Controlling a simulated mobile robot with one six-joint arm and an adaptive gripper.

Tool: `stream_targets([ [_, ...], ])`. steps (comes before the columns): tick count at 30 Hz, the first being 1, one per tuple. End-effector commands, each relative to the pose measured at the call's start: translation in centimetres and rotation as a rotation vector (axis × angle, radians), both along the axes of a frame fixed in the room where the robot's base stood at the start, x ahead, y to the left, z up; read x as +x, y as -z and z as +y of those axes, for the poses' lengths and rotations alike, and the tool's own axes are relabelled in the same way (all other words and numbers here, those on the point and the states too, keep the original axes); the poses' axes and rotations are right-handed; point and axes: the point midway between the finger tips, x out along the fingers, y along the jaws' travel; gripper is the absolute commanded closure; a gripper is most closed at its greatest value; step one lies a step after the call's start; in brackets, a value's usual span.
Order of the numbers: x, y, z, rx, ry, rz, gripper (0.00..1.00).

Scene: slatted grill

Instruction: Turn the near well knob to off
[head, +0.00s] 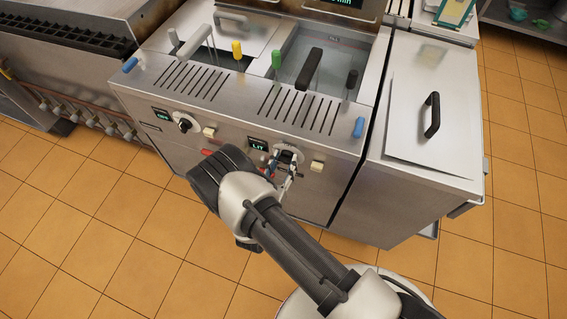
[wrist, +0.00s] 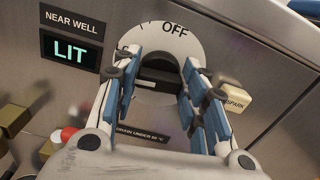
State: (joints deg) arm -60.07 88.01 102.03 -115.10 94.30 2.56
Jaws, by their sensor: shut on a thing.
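The near well knob (wrist: 158,76) is black and sits on a round white dial (wrist: 187,40) with OFF printed at its top. The knob's pointer direction is hard to tell. A display (wrist: 70,52) beside it reads LIT under a NEAR WELL label (wrist: 71,22); the display also shows in the head view (head: 258,146). My gripper (wrist: 157,85) has its blue-padded fingers on both sides of the knob and is shut on it. In the head view my gripper (head: 281,169) reaches the front panel and partly hides the dial.
A cream SPARK button (wrist: 236,98) sits close right of my fingers. Brass parts (wrist: 16,118) and a red-and-white part (wrist: 66,135) are at lower left. Another black knob (head: 184,125) is further left on the panel.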

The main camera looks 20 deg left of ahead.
Motion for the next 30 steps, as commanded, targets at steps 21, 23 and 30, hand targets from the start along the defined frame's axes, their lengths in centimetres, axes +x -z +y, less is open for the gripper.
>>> stream_targets([
  [21,-0.01,0.13,-0.29,0.678,0.0,-0.053,0.84],
  [23,-0.01,0.14,-0.31,0.735,0.0,-0.058,0.84],
  [30,-0.01,0.19,-0.36,0.963,0.0,-0.076,0.84],
])
